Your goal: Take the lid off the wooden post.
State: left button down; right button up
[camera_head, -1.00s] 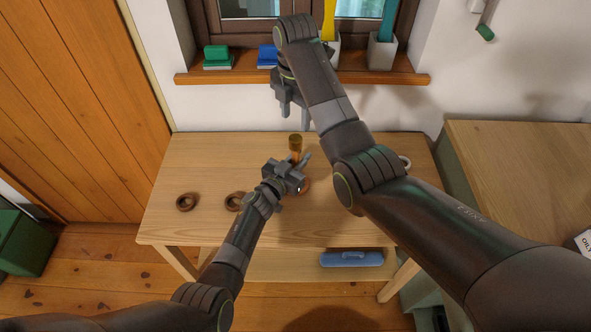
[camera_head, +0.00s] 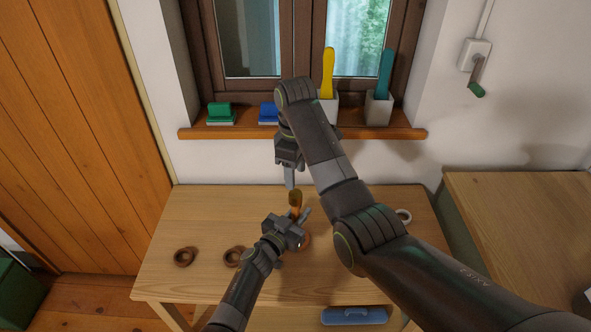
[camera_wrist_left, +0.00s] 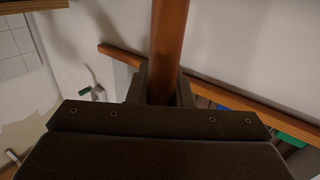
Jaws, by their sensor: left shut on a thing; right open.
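The wooden post (camera_head: 295,213) is an orange-brown rod standing over the small table. My left gripper (camera_head: 289,229) is shut around it from the near side and hides its lower part. In the left wrist view the post (camera_wrist_left: 168,50) runs up from between the jaws. The lid (camera_head: 295,197) looks like the golden-brown top section of the post. My right gripper (camera_head: 290,180) is open, pointing down just above and slightly left of the lid. One finger shows side-on; whether it touches the lid cannot be told.
Brown rings (camera_head: 185,257) lie on the table (camera_head: 220,212) at left; another shows behind my left gripper. The window sill (camera_head: 220,132) behind bears brushes and holders. My right arm covers the table's right middle.

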aim_at(296, 194)
jog(key=m, duration=0.9)
jog(key=shift+m, duration=0.3)
jog(key=m, duration=0.4)
jog(key=shift+m, duration=0.4)
jog(key=m, duration=0.2)
jog(key=shift+m, duration=0.4)
jog(key=m, duration=0.4)
jog(key=shift+m, duration=0.4)
jog(key=m, duration=0.4)
jog(key=shift+m, duration=0.3)
jog(key=m, duration=0.4)
jog(key=shift+m, duration=0.3)
jog(key=m, duration=0.4)
jog(key=shift+f+m, duration=0.25)
jog(key=shift+m, duration=0.15)
notch_tip(296, 194, down, 8)
jog(key=shift+r, duration=0.2)
jog(key=shift+c, duration=0.2)
